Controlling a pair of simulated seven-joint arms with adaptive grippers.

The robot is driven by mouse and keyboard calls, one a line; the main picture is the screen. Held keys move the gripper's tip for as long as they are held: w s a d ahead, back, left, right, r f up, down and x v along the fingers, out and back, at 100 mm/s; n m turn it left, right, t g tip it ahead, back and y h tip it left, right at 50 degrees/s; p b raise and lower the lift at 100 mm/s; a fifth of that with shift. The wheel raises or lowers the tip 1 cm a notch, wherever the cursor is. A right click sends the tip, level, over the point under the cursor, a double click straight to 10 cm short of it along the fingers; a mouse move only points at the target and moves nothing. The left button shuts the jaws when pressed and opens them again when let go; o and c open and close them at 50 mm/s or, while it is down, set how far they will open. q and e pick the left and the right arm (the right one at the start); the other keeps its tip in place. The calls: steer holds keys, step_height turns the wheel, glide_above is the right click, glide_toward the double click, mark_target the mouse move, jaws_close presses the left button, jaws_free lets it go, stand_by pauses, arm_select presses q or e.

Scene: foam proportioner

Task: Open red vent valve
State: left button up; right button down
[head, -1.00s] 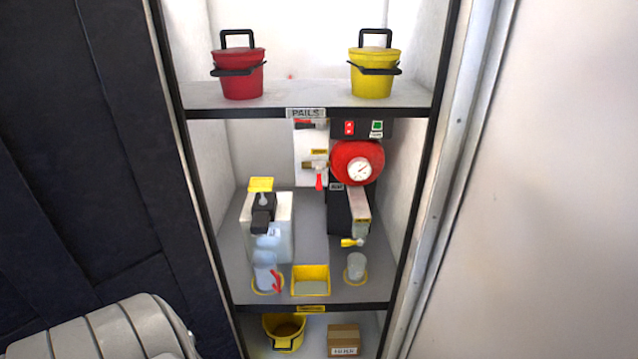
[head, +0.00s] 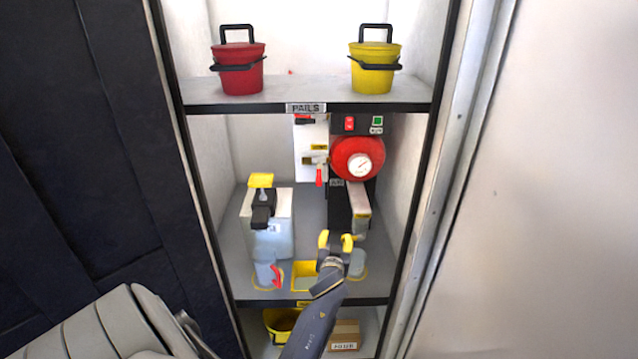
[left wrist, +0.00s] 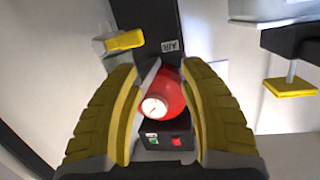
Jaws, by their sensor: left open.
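A small red lever handle (head: 319,177) hangs down from a brass-coloured valve on the white panel (head: 307,150), left of the red tank (head: 358,157). A second red handle (head: 305,121) sits at the panel's top. I cannot tell from the labels which is the vent valve. My left gripper (head: 335,241) is open and empty, below and in front of the tank, apart from both handles. In the left wrist view, its two yellow fingers (left wrist: 160,78) frame the red tank (left wrist: 172,96); neither red handle is clear there. My right gripper is out of view.
A yellow-handled tap (left wrist: 120,42) shows in the left wrist view near the AIR label. A white canister (head: 280,235), a yellow tray (head: 303,275) and a clear cup (head: 356,263) stand on the middle shelf. Red (head: 238,72) and yellow (head: 373,70) pails stand above. Shelf walls close both sides.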

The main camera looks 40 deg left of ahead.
mark_target(319, 179)
arm_select(q)
steer(key=s+a+r+n+y, duration=0.1)
steer(key=a+r+n+y, duration=0.1)
steer(key=r, duration=0.4)
steer(key=s+a+r+n+y, duration=0.1)
steer(key=a+r, duration=0.2)
steer(key=r, duration=0.3)
steer(key=x, duration=1.6)
steer(key=shift+w+a, duration=0.15)
steer(key=shift+w, duration=0.05)
jaws_close()
